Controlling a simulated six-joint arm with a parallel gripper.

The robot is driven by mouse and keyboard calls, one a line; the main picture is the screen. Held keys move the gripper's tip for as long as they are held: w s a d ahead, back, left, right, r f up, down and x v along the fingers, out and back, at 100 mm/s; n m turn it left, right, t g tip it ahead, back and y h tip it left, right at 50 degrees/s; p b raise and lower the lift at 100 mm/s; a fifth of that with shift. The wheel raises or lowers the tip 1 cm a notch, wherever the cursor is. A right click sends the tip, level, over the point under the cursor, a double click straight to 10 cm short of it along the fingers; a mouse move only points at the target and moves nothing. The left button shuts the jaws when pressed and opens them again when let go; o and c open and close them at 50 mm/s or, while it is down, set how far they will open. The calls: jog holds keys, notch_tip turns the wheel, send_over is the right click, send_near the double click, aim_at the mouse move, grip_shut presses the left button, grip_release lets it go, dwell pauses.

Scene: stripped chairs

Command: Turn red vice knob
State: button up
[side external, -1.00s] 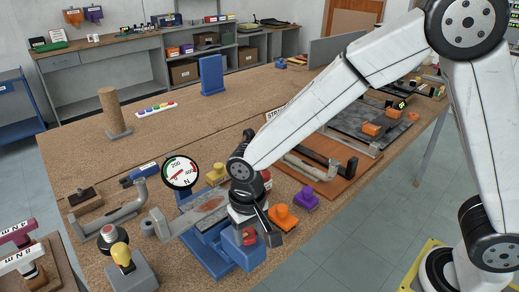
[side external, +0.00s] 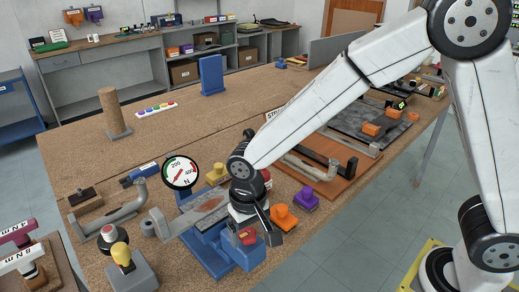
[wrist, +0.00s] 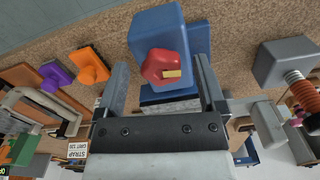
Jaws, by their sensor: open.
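The red vice knob (wrist: 160,66) with a yellow mark sits on the front of the blue vice (wrist: 157,24), between my finger lines in the wrist view. In the side view the knob (side external: 247,236) shows low on the vice (side external: 250,256), partly behind a finger. My gripper (side external: 256,236) is open and points down at the knob. In the wrist view its fingers (wrist: 163,58) stand apart on either side of the knob, with visible gaps. I cannot tell the depth between fingertips and knob. A metal plate (side external: 207,208) lies behind the knob.
A round dial gauge (side external: 181,171) stands left of my wrist. Orange (side external: 284,217) and purple (side external: 306,196) blocks lie close on the right. A grey box with a yellow knob (side external: 122,256) is at the front left.

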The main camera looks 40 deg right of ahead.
aim_at(250, 235)
jog(key=shift+r, duration=3.7)
jog(key=s+d+f+n+t, duration=0.1)
jog(key=s+d+f, duration=0.2)
jog(key=d, duration=0.6)
jog(key=s+d+f+t, duration=0.1)
jog(key=s+d+f, duration=0.2)
jog(key=d, duration=0.6)
jog(key=shift+s+n+t, duration=0.3)
jog(key=shift+s+n, duration=0.1)
jog(key=shift+s, duration=0.15)
jog(key=shift+f, duration=0.15)
